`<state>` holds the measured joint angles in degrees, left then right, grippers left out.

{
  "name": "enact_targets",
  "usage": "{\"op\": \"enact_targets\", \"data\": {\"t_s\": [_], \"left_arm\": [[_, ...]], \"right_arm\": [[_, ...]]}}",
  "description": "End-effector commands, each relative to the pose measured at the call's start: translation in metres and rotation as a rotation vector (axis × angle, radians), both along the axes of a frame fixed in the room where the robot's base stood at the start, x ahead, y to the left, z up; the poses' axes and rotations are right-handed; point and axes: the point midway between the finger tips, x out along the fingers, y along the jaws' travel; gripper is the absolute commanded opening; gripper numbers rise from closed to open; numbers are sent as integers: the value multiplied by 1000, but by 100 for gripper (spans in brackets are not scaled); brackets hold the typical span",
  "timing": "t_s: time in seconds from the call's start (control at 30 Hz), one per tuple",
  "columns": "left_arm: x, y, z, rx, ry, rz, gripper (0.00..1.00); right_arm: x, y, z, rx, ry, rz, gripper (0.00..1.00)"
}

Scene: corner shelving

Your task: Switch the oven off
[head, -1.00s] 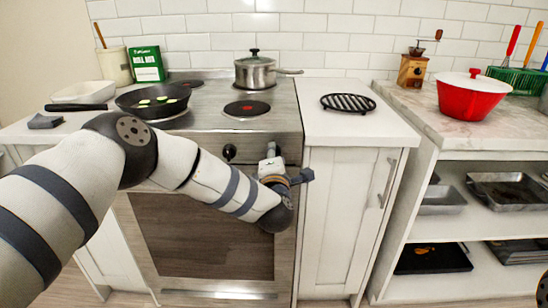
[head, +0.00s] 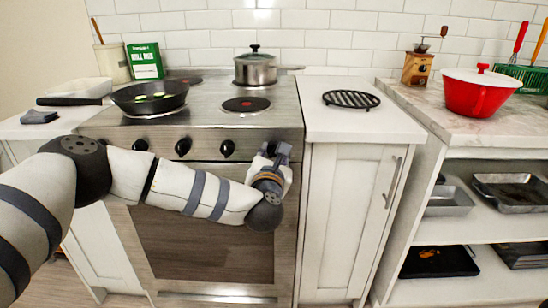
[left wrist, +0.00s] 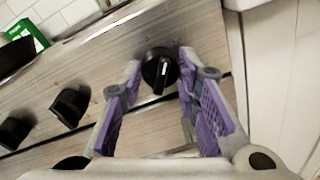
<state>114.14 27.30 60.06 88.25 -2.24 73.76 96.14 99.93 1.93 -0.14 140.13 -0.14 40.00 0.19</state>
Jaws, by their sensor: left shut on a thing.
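The oven (head: 205,250) is a steel range with a dark window and a row of black knobs. My left gripper (head: 276,154) is at the right end of that row in the head view. In the left wrist view its purple-padded fingers (left wrist: 160,64) stand on both sides of a black knob (left wrist: 158,72) with a pale pointer line, shut on it. In the head view this knob is hidden behind the gripper. Three other knobs show to its left, the nearest being the third knob (head: 227,149). My right gripper is not in view.
A frying pan (head: 150,98) with green slices and a lidded pot (head: 256,70) stand on the cooktop. A black trivet (head: 351,99) lies on the right counter. A red pot (head: 476,94) is farther right. A white cabinet (head: 350,215) borders the oven closely.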

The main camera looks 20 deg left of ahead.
Motion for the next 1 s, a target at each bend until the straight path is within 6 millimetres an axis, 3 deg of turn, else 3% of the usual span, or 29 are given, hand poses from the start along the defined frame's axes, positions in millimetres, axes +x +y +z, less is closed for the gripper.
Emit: {"op": "enact_targets", "data": {"t_s": [0.5,1.0], "left_arm": [[0,1,-4,-415,-119,0,2],[0,1,0,-583,-171,-1,2]], "right_arm": [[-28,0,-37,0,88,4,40],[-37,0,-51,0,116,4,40]]}}
